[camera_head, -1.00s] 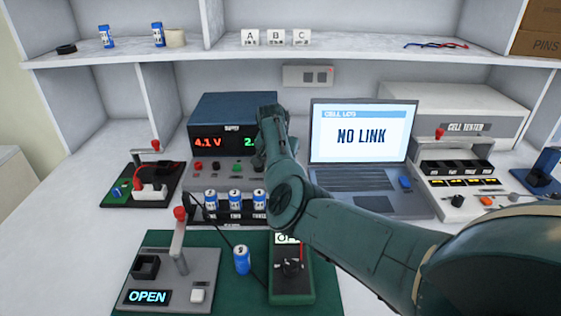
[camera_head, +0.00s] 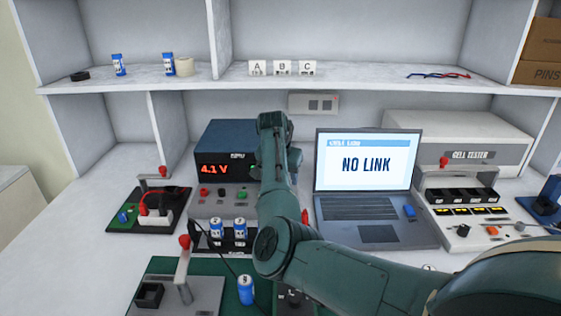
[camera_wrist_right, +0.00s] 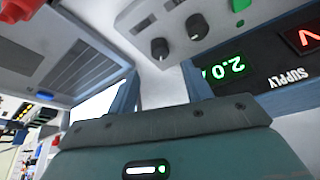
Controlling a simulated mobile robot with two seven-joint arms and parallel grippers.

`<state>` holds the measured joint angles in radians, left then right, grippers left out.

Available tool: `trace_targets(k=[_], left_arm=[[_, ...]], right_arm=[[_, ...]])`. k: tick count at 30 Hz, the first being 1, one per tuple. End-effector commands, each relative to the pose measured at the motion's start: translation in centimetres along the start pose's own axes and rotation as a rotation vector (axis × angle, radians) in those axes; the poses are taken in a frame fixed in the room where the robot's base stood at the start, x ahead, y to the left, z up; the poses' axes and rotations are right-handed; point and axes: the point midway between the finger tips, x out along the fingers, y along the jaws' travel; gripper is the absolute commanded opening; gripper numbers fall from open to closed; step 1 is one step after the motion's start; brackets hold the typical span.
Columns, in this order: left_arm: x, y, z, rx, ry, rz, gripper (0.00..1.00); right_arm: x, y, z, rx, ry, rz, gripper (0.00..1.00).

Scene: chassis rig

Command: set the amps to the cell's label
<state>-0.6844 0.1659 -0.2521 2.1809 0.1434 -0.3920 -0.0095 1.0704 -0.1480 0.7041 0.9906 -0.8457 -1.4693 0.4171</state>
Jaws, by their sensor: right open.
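The supply (camera_head: 218,140) is a dark blue box with a red 4.1 V readout (camera_head: 214,168); my right arm covers its right part in the head view. The right wrist view shows a green readout of 2.0 (camera_wrist_right: 225,68) and two black knobs, one nearer (camera_wrist_right: 160,48) and one farther (camera_wrist_right: 197,27). My right gripper (camera_wrist_right: 163,88) is open and empty, its fingers apart below the knobs in that view and not seen touching them. Blue cells stand in a rack (camera_head: 216,230) and one (camera_head: 246,291) on the green mat; their labels are too small to read. My left gripper is out of view.
A laptop (camera_head: 366,190) reading NO LINK stands right of my arm, with the cell tester (camera_head: 470,153) beyond it. A lever fixture (camera_head: 185,270) stands at the front left. A red-lever board (camera_head: 150,205) is left of the supply.

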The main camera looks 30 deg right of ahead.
Motion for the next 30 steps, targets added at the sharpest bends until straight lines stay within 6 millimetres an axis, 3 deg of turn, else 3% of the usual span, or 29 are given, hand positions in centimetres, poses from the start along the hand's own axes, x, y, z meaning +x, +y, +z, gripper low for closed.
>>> trace_targets(k=[3, 9, 30], left_arm=[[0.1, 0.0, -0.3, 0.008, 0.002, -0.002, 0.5], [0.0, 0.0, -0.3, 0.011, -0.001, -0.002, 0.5], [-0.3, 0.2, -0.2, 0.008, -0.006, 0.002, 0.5]], right_arm=[[-2.6, -0.1, 0.0, 0.0, 0.002, -0.002, 0.5], [-5.2, 0.0, 0.0, 0.001, 0.0, -0.001, 0.5], [-5.8, 0.0, 0.0, 0.0, -0.001, 0.0, 0.5]])
